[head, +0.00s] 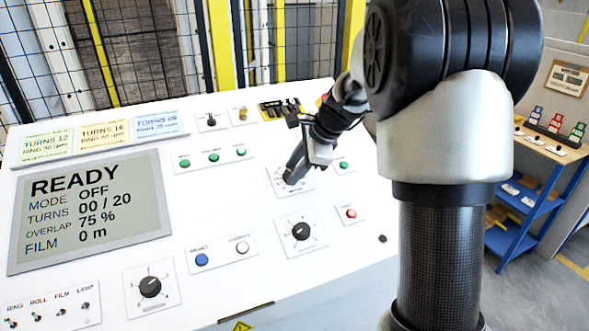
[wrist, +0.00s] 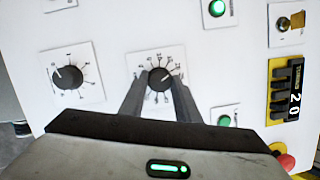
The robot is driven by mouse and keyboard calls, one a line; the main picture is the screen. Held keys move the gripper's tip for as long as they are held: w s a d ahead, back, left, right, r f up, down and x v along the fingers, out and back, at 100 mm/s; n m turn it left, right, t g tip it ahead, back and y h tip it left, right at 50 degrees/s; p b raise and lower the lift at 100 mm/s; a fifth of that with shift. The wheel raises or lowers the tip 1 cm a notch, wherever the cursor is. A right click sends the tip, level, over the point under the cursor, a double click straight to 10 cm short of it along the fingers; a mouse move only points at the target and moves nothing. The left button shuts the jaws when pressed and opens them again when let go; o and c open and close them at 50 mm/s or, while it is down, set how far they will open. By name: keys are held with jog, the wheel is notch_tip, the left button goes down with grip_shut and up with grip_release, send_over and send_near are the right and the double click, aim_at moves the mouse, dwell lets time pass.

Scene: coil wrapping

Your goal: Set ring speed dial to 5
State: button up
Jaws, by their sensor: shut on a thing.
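My gripper (head: 291,178) reaches down to the upper dial on the right half of the sloped white panel (head: 220,180). In the wrist view my fingers (wrist: 159,86) stand on either side of this black dial knob (wrist: 158,78) and are shut on it. A pale pointer mark shows on the knob, but the scale numbers and label are too small to read, so I cannot tell its setting or whether it is the ring speed dial. In the head view my fingers mostly hide the knob.
Another black dial (head: 301,231) sits just below, and a third (head: 150,287) at the lower left. A screen (head: 90,210) reads READY, MODE OFF, TURNS 00 / 20. Green buttons (head: 214,157), a red button (head: 351,213) and a thumbwheel counter (wrist: 287,90) are nearby.

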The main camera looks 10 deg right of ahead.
jog(key=shift+n, duration=0.3)
jog(key=n+g+p, duration=0.1)
jog(key=n, duration=0.2)
jog(key=shift+w+r+n, duration=0.1)
jog(key=shift+n, duration=0.3)
jog(key=n+p, duration=0.1)
jog(key=n, duration=0.2)
jog(key=shift+w+n+g+h, duration=0.1)
jog(key=shift+n+g+h, duration=0.2)
jog(key=shift+g+h, duration=0.1)
jog(key=n, duration=0.4)
jog(key=shift+a+g+h+p, duration=0.1)
jog(key=shift+g+h+p, duration=0.2)
jog(key=shift+g+p, duration=0.1)
jog(key=shift+n+h, duration=0.4)
jog(key=shift+n, duration=1.3)
jog(key=o, duration=1)
